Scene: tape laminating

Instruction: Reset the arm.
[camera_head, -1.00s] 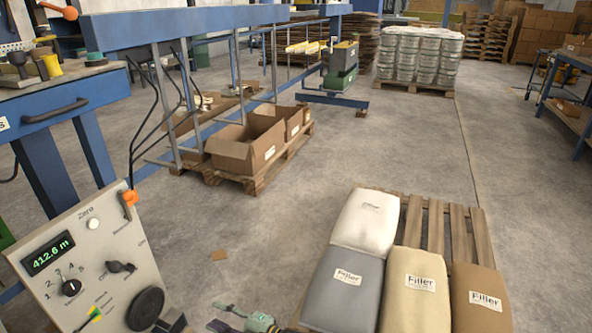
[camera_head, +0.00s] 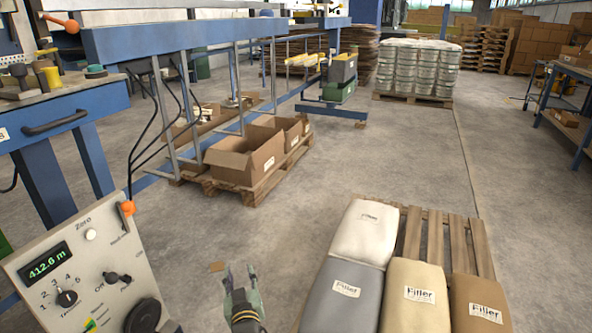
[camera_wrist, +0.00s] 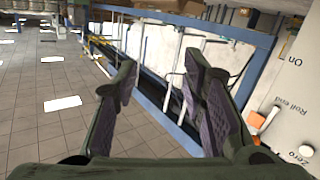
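My gripper (camera_head: 240,278) is at the bottom centre of the head view, between the control panel and the sacks, with its fingers pointing up in the picture. In the wrist view my gripper (camera_wrist: 158,95) has its two fingers spread wide apart with nothing between them. It touches nothing that I can see. The control panel (camera_head: 78,270) stands at the lower left of the head view and its display reads 412.6 m. Part of the panel (camera_wrist: 290,100) also shows at the right edge of the wrist view.
Filler sacks (camera_head: 415,290) lie on a pallet (camera_head: 445,238) at the lower right. Open cardboard boxes (camera_head: 245,160) sit on another pallet under the blue machine frame (camera_head: 190,38). A blue workbench (camera_head: 60,110) is at the left.

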